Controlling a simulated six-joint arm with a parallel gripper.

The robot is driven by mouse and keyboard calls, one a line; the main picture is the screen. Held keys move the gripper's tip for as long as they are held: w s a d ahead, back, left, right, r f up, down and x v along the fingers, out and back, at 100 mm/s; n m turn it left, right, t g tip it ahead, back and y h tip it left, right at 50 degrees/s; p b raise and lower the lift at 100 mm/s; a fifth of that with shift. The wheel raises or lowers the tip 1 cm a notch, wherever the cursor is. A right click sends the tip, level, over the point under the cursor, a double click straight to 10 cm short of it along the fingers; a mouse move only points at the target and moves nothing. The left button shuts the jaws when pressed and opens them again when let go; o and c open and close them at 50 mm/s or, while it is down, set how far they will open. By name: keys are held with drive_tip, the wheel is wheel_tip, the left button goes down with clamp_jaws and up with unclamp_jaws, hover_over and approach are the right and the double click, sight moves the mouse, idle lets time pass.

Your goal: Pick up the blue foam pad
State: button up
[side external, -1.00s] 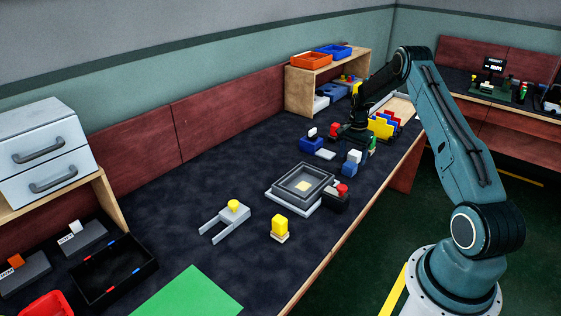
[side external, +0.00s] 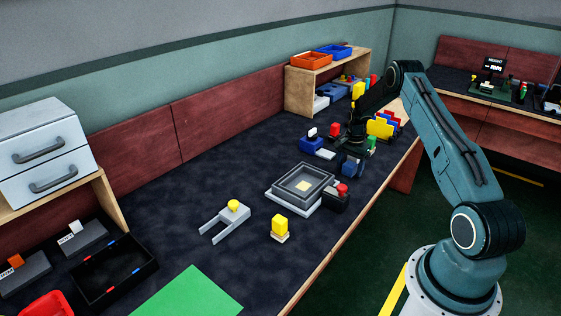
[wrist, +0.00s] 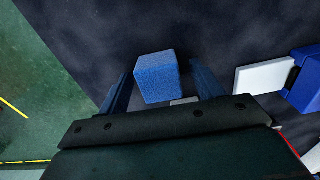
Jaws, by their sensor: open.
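The blue foam pad (wrist: 157,78) is a rough-textured block on the dark bench, seen in the wrist view between my two fingers. My gripper (wrist: 163,88) is open, with one finger to each side of the pad. I cannot tell whether either finger touches it. In the side view my gripper (side external: 350,150) is low over the bench and hides part of the blue pad (side external: 352,169).
A blue block device (side external: 311,145) and a flat white plate (wrist: 258,79) lie to one side. A grey tray (side external: 302,184) with a red-buttoned box (side external: 338,200) stands nearer the camera. The bench's front edge is close.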

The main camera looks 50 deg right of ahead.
sight(350, 164)
drive_tip(key=c, duration=1)
drive_tip(key=shift+r, duration=0.1)
drive_tip(key=shift+c, duration=0.2)
wheel_tip(350, 164, up, 20)
idle(0.6)
